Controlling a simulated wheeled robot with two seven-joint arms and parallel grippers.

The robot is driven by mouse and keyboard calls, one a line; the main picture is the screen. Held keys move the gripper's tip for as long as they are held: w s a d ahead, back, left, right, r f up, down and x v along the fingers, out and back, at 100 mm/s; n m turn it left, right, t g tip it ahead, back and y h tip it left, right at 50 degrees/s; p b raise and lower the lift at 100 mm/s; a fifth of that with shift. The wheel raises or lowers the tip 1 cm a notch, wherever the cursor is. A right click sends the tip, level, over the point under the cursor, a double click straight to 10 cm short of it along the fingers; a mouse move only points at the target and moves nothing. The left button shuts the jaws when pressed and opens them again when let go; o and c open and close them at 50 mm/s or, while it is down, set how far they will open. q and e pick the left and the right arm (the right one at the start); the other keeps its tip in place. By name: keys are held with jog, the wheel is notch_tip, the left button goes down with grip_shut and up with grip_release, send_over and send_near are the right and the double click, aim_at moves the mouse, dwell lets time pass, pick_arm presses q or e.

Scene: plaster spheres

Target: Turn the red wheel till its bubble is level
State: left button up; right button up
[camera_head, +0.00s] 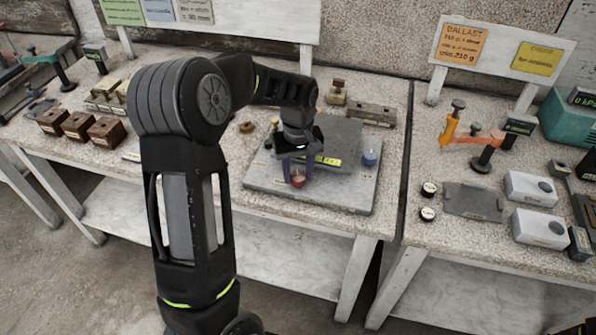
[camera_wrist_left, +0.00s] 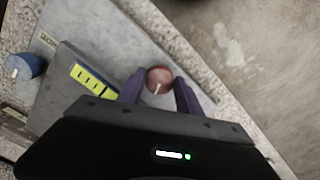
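The red wheel (camera_head: 298,179) is at the front of a grey stone plate (camera_head: 330,196); it also shows in the left wrist view (camera_wrist_left: 159,79), with a pale mark on top. My left gripper (camera_head: 297,172) points down over it, its purple fingers on either side. The wrist view shows the gripper (camera_wrist_left: 160,84) open, with small gaps seeming to remain beside the wheel. A yellow vial strip (camera_head: 328,160) with dark marks lies beside the wheel, also in the wrist view (camera_wrist_left: 94,80); its bubble is too small to make out.
A blue wheel (camera_head: 371,158) stands at the plate's right side. A raised dark grey slab (camera_head: 341,134) sits on the plate behind the red wheel. Brown blocks (camera_head: 77,125) stand left; weights and white boxes (camera_head: 531,188) lie on the right table. A gap separates the tables.

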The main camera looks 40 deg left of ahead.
pick_arm(q)
grip_shut()
jog(key=shift+m, duration=0.3)
